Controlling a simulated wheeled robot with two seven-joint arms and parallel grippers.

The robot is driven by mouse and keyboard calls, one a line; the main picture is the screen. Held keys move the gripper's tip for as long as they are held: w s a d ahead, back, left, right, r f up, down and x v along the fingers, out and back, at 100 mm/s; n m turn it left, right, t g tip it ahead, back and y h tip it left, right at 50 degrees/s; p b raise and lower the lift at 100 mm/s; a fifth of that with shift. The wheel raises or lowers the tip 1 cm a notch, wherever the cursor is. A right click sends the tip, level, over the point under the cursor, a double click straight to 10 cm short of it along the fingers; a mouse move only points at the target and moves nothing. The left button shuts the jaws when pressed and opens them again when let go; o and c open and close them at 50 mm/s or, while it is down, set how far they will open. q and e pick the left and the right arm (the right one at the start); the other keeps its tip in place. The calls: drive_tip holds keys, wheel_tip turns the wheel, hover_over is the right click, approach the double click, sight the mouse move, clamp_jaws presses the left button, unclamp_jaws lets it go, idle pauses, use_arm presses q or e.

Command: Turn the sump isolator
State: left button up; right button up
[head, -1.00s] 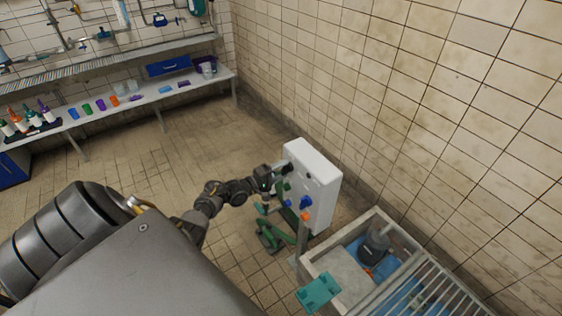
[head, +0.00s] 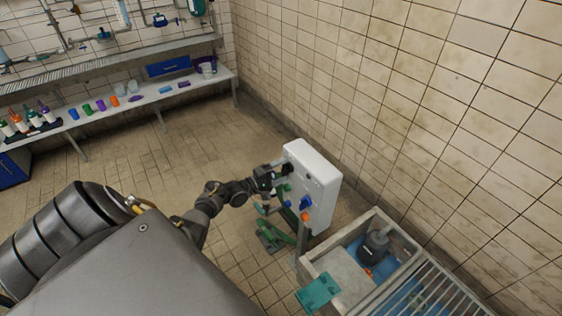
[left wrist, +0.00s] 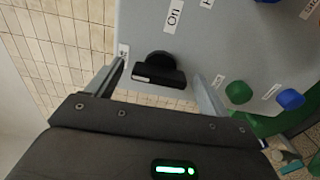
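A grey-white control panel (head: 318,172) stands on a post near the right wall. A black rotary handle (left wrist: 158,68) on its face, near an "On" label, shows in the left wrist view; I take it as the sump isolator. My left gripper (left wrist: 158,76) is open, with one finger on each side of the handle and a visible gap on both sides. In the head view my left gripper (head: 275,176) is at the panel's upper left face and partly hides the handle. My right gripper is not in view.
Green (left wrist: 239,92) and blue (left wrist: 290,99) knobs sit beside the handle on the panel. A concrete sump (head: 345,272) with a grating and a dark pump lies to the right of the panel. A shelf with bottles and cups runs along the back wall.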

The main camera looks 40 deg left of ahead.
use_arm(q)
drive_tip(key=shift+s, duration=0.15)
drive_tip(key=v, duration=1)
drive_tip(key=shift+s, duration=0.2)
drive_tip(key=shift+a, duration=0.1)
